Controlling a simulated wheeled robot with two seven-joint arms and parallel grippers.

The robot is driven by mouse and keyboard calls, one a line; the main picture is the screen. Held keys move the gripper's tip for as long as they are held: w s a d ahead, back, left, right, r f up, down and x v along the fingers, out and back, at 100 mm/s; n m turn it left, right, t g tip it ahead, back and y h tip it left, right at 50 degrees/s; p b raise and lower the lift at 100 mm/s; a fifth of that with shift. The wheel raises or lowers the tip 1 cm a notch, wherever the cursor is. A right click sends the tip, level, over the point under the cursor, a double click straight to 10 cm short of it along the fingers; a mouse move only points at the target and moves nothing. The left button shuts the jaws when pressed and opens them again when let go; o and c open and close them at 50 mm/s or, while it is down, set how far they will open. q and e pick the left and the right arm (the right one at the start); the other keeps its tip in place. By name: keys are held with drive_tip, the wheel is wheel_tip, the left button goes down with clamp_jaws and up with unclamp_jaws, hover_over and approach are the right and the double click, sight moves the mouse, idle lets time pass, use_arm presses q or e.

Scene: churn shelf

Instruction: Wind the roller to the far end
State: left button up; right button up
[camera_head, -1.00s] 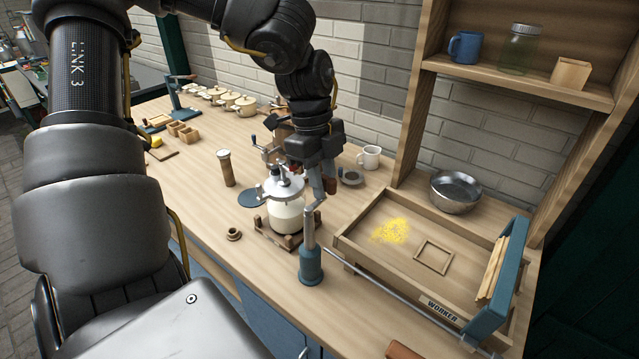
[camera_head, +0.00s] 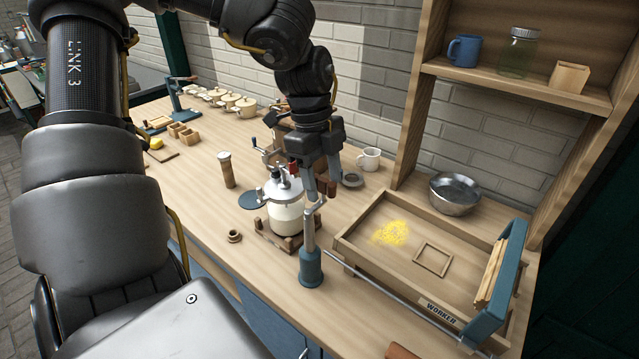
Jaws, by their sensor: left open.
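The roller (camera_head: 490,275) is a set of wooden slats in a blue frame (camera_head: 507,270) at the right end of the shallow wooden tray marked WORKER (camera_head: 378,285). A thin metal rod (camera_head: 380,284) runs along the tray's front side from near a blue-footed metal post (camera_head: 311,262) to the blue frame. My left gripper (camera_head: 321,192) is open, pointing down above the post's top and just right of the churn jar (camera_head: 286,218). A small red knob (camera_head: 293,168) shows left of the gripper; what it joins is unclear. I cannot tell whether the fingers touch anything. My right gripper is not in view.
Yellow crumbs (camera_head: 390,233) and a small wooden frame (camera_head: 433,258) lie in the tray. A metal bowl (camera_head: 455,193) stands behind it, below the shelf (camera_head: 520,80). A white mug (camera_head: 370,158) stands behind the gripper.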

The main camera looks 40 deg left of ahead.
use_arm(q)
drive_tip(key=shift+r+p, duration=1.5)
drive_tip(key=shift+r, duration=1.35)
